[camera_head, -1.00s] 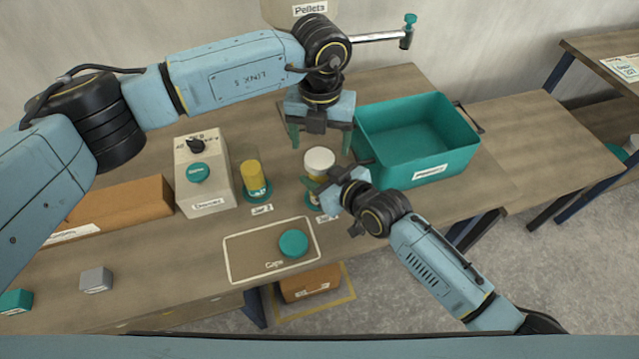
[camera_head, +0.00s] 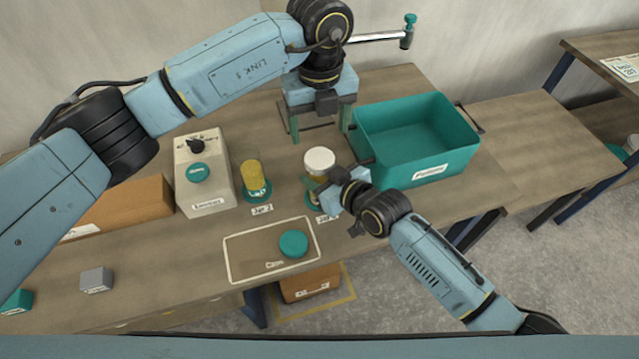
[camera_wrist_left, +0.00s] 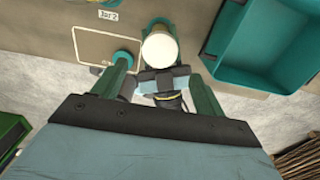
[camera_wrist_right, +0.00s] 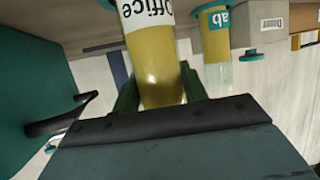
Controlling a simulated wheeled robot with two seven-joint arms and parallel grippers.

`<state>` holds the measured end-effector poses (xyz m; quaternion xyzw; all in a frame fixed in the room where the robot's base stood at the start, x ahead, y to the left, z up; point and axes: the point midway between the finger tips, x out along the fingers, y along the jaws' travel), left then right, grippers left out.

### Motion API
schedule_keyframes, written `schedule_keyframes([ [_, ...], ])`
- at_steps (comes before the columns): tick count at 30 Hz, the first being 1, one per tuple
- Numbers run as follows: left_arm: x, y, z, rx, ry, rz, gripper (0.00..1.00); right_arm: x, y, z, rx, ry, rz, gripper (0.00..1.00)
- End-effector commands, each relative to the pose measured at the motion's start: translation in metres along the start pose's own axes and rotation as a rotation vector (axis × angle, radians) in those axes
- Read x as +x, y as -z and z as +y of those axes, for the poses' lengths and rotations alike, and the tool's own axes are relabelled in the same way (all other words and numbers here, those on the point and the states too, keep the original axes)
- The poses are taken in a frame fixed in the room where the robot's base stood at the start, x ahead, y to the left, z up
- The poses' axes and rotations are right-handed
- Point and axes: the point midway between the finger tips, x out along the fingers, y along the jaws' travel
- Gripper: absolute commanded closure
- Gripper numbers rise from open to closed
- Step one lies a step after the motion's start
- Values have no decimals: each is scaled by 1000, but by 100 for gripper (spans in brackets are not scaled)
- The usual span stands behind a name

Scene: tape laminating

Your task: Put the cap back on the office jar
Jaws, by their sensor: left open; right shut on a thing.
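The office jar (camera_wrist_right: 148,70) has a white "Office" label and yellow contents. It stands upright at its place on the table, with a round white cap (camera_head: 319,159) on top. I cannot tell how tightly the cap sits. My right gripper (camera_head: 328,192) is shut on the jar's body from the right. My left gripper (camera_head: 319,132) is open and empty, raised above and behind the jar. In the left wrist view, the white cap (camera_wrist_left: 159,48) shows beyond its parted fingers.
An uncapped jar (camera_head: 252,177) of yellow contents stands to the left. A teal cap (camera_head: 293,243) lies on the outlined caps area (camera_head: 245,262). A dispenser box (camera_head: 205,185) is farther left. A teal bin (camera_head: 420,140) stands close on the right.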

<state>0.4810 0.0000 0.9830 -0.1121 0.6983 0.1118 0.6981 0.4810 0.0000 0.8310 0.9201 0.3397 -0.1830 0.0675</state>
Motion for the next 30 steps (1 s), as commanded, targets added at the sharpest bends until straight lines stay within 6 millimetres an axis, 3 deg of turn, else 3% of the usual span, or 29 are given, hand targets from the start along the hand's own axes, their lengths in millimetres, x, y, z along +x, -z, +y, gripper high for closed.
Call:
schedule_keyframes([
  [8, 4, 0, 0, 2, -1, 1, 28, 0, 0, 1, -1, -1, -1, 100],
  [21, 65, 0, 0, 2, -2, 3, 28, 0, 0, 1, -1, -1, -1, 100],
  [30, 81, 0, 0, 3, -1, 0, 28, 0, 0, 1, -1, -1, -1, 100],
])
